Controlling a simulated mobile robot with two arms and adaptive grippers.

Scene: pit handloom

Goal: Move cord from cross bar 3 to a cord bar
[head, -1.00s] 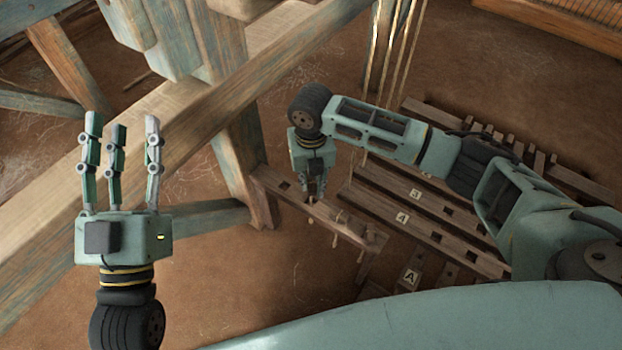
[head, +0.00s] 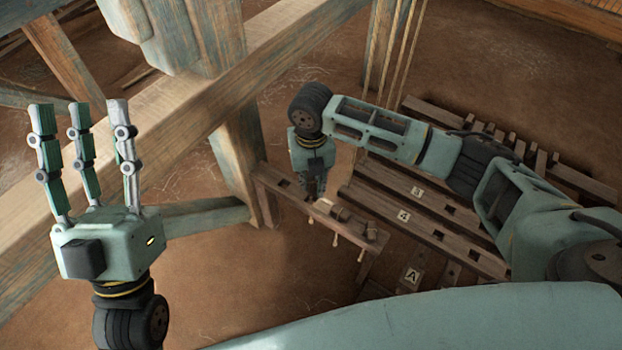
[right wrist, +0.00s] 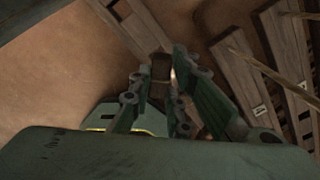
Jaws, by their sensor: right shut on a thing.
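Cross bar 3 (head: 385,180) is a dark wooden slat with a white "3" label, beside bar 4 (head: 375,203). A wooden piece labelled "A" (head: 412,275) lies nearer. Pale vertical cords (head: 400,60) hang behind my right arm; which one belongs to bar 3 cannot be told. My right gripper (head: 318,192) points down at a short wooden rail with pegs (head: 290,188). In the right wrist view its fingers (right wrist: 165,85) close around a small brown block (right wrist: 160,67), partly hidden by them. My left gripper (head: 80,110) is raised, open and empty.
A thick wooden beam (head: 280,50) runs diagonally behind the grippers, with a post (head: 240,160) under it. More slats stand right of the rail, partly under my right arm. Bare earth floor (head: 260,290) shows at lower left of the rail.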

